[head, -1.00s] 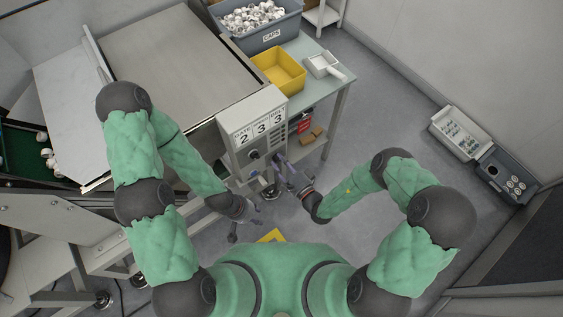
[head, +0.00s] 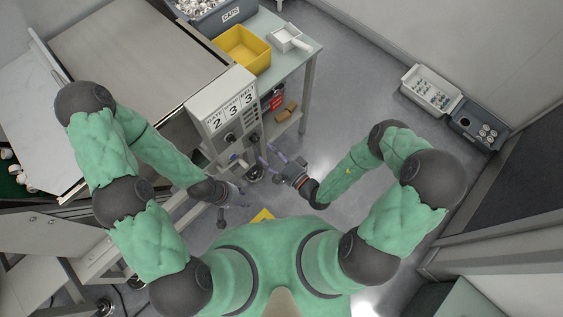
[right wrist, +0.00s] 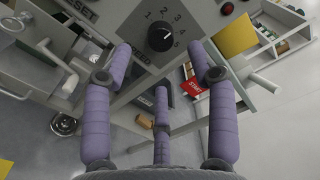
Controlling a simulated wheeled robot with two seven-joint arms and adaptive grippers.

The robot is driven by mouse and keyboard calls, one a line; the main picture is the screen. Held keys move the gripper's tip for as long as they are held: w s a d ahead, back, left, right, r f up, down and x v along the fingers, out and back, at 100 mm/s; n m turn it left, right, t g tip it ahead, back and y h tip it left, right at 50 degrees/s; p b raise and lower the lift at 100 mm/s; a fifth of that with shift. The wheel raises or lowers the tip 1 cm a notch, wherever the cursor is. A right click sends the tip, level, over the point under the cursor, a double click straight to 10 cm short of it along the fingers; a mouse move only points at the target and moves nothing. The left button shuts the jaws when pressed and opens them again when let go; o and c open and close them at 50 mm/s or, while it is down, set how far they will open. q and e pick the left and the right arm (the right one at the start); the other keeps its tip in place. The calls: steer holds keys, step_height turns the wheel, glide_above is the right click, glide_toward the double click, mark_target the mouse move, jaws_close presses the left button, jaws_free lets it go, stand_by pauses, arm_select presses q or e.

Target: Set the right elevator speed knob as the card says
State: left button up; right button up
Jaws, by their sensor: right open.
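The grey control panel (head: 221,105) stands ahead, its top card (head: 228,112) showing 2, 3, 3; the first label reads GATE and the last BELT, the middle one is too small to read surely. In the right wrist view a black knob (right wrist: 160,36) with a white pointer sits on a numbered dial, above a partly hidden label ending in "EED". The pointer aims rightward, near 4 or 5. My right gripper (head: 272,155) is open and empty, apart from the knob; its purple fingers (right wrist: 162,85) spread below and beside it. My left gripper (head: 236,199) hangs low, left of the panel's base.
A yellow bin (head: 243,48) and a white scoop (head: 289,38) stand on the table (head: 300,62) behind the panel. A lever (right wrist: 59,56) sticks out left of the dial.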

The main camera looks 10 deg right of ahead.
steer(key=shift+v, duration=2.8)
steer(key=s+a+f+n+g+y, duration=0.1)
steer(key=s+a+n+g, duration=0.1)
steer(key=s+g, duration=0.35)
steer(key=s+a+f+n+g+y+b, duration=0.1)
steer(key=s+a+n+g, duration=0.1)
steer(key=s+n+g, duration=0.3)
steer(key=s+a+g+y, duration=0.1)
steer(key=s+a+g, duration=0.15)
steer(key=g, duration=0.45)
steer(key=s+d+f+n+g+h, duration=0.25)
steer(key=d+f+h, duration=0.25)
steer(key=d+h, duration=0.25)
steer(key=w+d+r+n+t+h, duration=0.1)
steer(key=w+d+t+h, duration=0.1)
steer(key=w+t, duration=0.3)
steer(key=shift+w+t+p, duration=0.4)
steer(key=shift+w+p, duration=0.05)
steer(key=shift+w, duration=0.6)
